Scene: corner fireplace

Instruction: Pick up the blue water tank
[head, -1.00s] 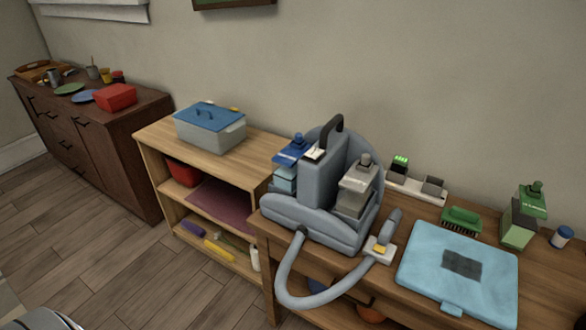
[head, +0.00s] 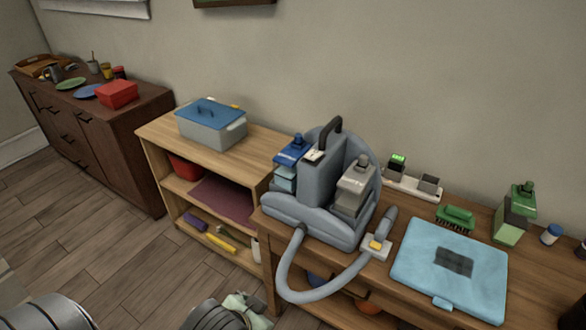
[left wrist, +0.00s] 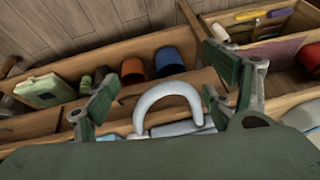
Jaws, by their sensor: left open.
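The blue water tank (head: 285,175) is mounted on the left side of a grey spot-cleaning machine (head: 322,188). It has a dark blue top and a pale blue, clear-looking body, and the machine's base hides its lower part. My left gripper (left wrist: 163,75) is open and empty in the left wrist view, its green-padded fingers on either side of the grey hose loop (left wrist: 168,95), with no clear contact. In the head view, part of my left arm shows at the bottom edge, low in front of the shelf and well below the tank. My right gripper is not in view.
A grey tank (head: 353,187) sits on the machine's right side. The hose hangs over the table's front edge. A light blue case (head: 415,265), green brush (head: 455,218) and green bottle (head: 514,215) stand to the right. A lidded box (head: 212,130) is on the shelf to the left.

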